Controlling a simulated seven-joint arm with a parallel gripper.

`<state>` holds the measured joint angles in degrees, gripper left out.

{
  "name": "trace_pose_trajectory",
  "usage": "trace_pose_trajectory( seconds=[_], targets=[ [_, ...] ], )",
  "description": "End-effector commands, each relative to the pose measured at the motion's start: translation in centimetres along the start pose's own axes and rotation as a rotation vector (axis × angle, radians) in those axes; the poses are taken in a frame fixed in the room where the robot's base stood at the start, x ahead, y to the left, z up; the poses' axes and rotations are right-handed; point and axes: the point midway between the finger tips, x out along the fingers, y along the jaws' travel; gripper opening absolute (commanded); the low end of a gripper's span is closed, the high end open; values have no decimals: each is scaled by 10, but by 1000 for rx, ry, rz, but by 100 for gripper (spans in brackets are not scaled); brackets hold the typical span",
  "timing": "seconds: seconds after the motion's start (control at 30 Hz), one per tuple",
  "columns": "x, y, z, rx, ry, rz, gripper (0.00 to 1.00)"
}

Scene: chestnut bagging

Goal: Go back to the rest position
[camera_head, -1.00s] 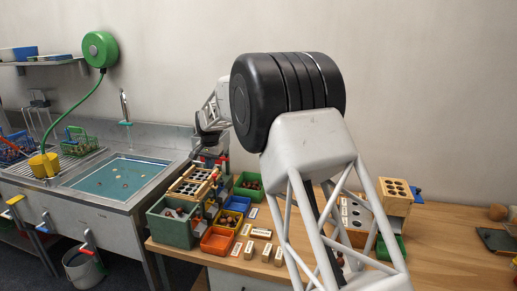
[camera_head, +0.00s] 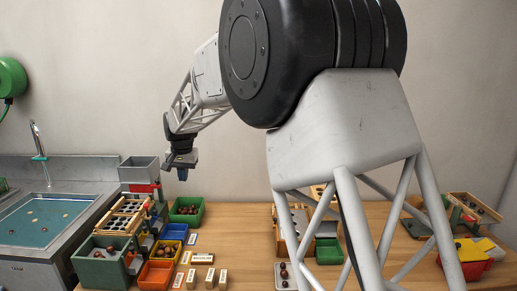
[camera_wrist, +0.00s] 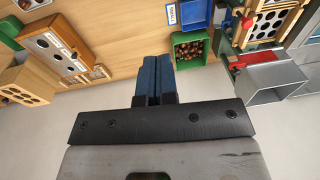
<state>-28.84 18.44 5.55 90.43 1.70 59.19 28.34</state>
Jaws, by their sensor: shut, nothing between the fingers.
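My gripper (camera_head: 182,174) hangs above the back of the wooden table in the head view, left of the large black joint of my arm. Its blue fingers are together and hold nothing. The gripper is raised clear of the bins and touches nothing that I can see. My arm covers part of the table's middle and right in the head view.
A green bin (camera_head: 187,211) of chestnuts, a blue bin (camera_head: 174,233), an orange bin (camera_head: 157,275) and a grey-green crate (camera_head: 103,262) stand at the left. A grey hopper (camera_head: 139,170) rises behind them. The sink (camera_head: 45,220) lies further left. Bare tabletop (camera_head: 240,235) shows in the middle.

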Motion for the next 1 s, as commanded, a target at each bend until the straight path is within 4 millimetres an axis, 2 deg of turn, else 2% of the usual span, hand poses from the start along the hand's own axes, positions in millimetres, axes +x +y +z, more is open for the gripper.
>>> trace_pose_trajectory(
  seconds=[0.03, 0.4, 0.67, 1.0],
  targets=[
    [-9, 16, 5, 3, 4, 0, 0],
    [-58, 109, 52, 5, 29, 4, 0],
    [-83, 171, 93, 5, 45, 9, 0],
    [-107, 244, 157, 6, 67, 18, 0]
  ],
)
